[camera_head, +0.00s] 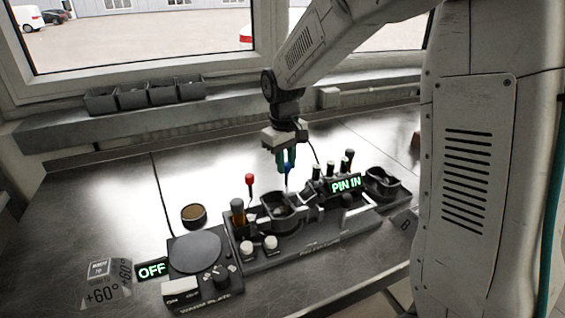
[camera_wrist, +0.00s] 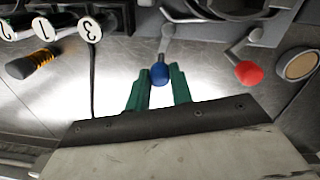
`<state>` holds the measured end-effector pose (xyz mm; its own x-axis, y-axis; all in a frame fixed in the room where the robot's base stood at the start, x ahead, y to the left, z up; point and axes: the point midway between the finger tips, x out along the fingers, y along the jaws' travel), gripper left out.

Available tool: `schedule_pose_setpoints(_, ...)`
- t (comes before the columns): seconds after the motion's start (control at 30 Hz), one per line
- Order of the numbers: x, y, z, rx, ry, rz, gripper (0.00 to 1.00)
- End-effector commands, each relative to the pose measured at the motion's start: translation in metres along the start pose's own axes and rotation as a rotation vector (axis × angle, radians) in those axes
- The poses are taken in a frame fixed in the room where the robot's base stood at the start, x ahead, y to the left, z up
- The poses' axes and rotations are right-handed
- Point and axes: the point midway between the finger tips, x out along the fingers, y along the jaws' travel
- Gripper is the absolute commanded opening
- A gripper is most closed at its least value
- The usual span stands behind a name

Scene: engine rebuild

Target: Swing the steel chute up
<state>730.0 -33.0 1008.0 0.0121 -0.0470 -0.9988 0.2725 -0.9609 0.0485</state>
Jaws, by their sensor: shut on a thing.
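My gripper (camera_head: 286,160), with green fingers, is above the middle of the black fixture (camera_head: 300,251). It is shut on a blue knob (camera_wrist: 160,74), which sits between the fingertips at the end of a short metal lever. The blue knob also shows just below the fingers in the head view (camera_head: 288,168). The lever runs to a grey metal part at the top edge of the wrist view, cut off by the frame. I cannot tell clearly which part is the steel chute or how far it is tilted.
A red knob (camera_head: 250,178) stands on its own lever left of my gripper, close by in the wrist view (camera_wrist: 248,72). A lit "PIN IN" sign (camera_head: 346,185) and several numbered black cylinders are on the right. The warm plate (camera_head: 193,252) and its "OFF" sign (camera_head: 152,270) are at left.

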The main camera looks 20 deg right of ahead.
Motion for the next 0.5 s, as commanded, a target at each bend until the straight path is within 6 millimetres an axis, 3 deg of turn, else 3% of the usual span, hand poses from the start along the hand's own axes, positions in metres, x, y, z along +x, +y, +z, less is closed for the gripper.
schedule_pose_setpoints(0.5, -0.001, 0.013, 0.009, 0.400, -0.015, 0.000, 0.00)
